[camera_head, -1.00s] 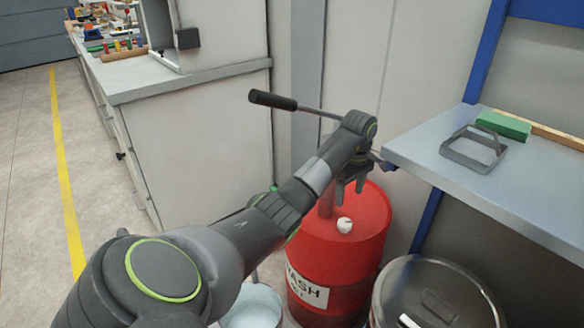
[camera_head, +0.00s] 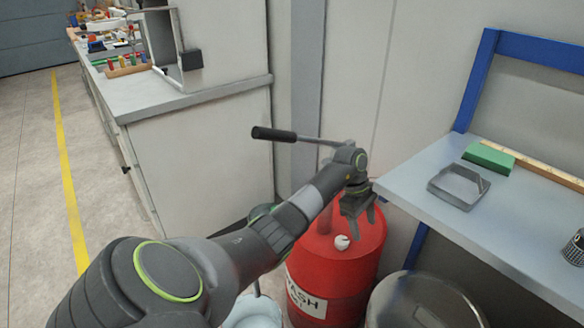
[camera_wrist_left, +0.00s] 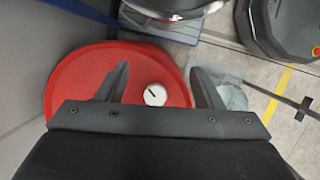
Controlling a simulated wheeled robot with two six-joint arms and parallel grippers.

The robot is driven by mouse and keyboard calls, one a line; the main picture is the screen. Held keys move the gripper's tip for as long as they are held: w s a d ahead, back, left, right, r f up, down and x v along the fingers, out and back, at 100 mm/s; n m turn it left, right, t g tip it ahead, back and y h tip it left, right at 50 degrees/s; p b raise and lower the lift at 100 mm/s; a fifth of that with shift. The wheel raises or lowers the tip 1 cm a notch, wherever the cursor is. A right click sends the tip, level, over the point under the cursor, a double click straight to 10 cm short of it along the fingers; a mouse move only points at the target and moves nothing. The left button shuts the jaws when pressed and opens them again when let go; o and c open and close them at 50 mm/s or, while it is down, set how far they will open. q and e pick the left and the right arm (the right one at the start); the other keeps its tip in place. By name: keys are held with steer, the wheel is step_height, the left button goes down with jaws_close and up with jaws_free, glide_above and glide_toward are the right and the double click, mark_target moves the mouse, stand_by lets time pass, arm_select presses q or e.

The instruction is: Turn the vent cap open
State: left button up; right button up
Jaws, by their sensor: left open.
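The white vent cap (camera_head: 342,242) sits on top of the red drum (camera_head: 330,268), near the edge of the lid that faces me. In the left wrist view the cap (camera_wrist_left: 155,95) is round with a dark line across it. My left gripper (camera_head: 358,218) is above the drum, pointing down, with its fingers apart and empty. In the left wrist view the cap shows between the two fingers (camera_wrist_left: 163,82), nearer the left one. The gripper appears to be above the cap, not touching it. My right gripper is out of view.
A pump with a black handle (camera_head: 274,134) rises behind my left gripper. A lidded metal bin (camera_head: 425,305) and a pale bucket (camera_head: 252,312) flank the drum.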

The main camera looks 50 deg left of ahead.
arm_select(q)
steer(key=s+d+f+n+t+h+p, duration=0.3)
steer(key=d+f+n+t+h, duration=0.3)
steer(key=d+f+n+h, duration=0.45)
steer(key=s+a+f+n+t+y+p, duration=0.1)
steer(key=s+a+f+n+y, duration=0.2)
steer(key=s+f+n, duration=0.3)
steer(key=s+a+f+n+y+p, duration=0.1)
steer(key=s+a+f+n+y, duration=0.3)
steer(key=s+n, duration=0.5)
steer(key=s+a+f+n+t+y+p, duration=0.1)
steer(key=s+a+f+n+y, duration=0.3)
steer(key=n, duration=1.3)
steer(key=s+f+y+p, duration=0.1)
steer(key=s+f+y, duration=0.2)
steer(key=f, duration=0.2)
steer(key=shift+s+a+f+t, duration=0.2)
steer(key=shift+s+f+t, duration=0.05)
steer(key=shift+s+t, duration=0.1)
steer(key=shift+y, duration=0.25)
